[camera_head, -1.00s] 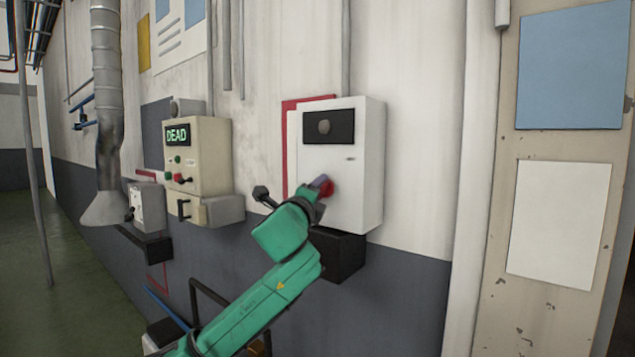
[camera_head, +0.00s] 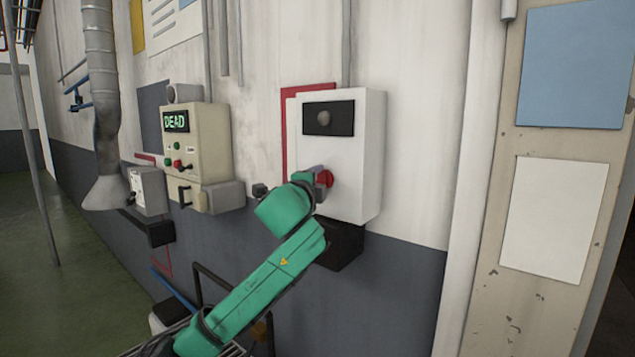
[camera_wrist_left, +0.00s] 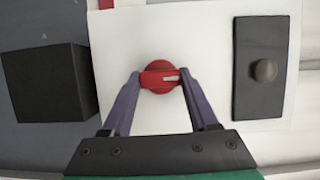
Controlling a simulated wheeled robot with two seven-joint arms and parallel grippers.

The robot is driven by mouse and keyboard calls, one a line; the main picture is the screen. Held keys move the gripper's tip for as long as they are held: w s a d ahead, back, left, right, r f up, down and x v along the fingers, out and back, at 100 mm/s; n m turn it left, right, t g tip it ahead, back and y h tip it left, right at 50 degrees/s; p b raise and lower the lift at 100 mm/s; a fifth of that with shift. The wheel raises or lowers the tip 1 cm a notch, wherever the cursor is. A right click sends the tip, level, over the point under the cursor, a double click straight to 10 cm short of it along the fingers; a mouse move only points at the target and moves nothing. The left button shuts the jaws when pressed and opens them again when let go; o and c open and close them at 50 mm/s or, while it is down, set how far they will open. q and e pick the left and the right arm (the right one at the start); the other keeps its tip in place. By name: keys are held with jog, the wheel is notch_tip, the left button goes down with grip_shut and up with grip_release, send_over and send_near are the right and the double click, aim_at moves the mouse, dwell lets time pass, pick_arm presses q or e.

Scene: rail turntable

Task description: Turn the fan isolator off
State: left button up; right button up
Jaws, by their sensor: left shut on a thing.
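A white wall box (camera_head: 362,150) carries a red round knob (camera_head: 326,179) low on its front. In the left wrist view the knob's red grip bar (camera_wrist_left: 160,78) lies crosswise between my fingers, with a white mark on its end towards the black panel. My left gripper (camera_head: 317,178) is at the box and shut on this knob. In the left wrist view the gripper (camera_wrist_left: 161,80) has a purple finger at each end of the bar. No readable label names the box as the fan isolator. My right gripper is not in view.
A black panel with a grey button (camera_head: 323,118) sits above the knob. A black box (camera_head: 340,246) hangs below. To the left are a beige control box (camera_head: 205,150) showing "DEAD" and a small grey switch box (camera_head: 148,190). A pipe (camera_head: 468,180) runs up the wall at right.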

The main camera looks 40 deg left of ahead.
pick_arm(q)
jog(key=o, duration=1.4)
jog(key=b+v, duration=0.6)
jog(key=v, duration=0.8)
jog(key=shift+s, duration=0.2)
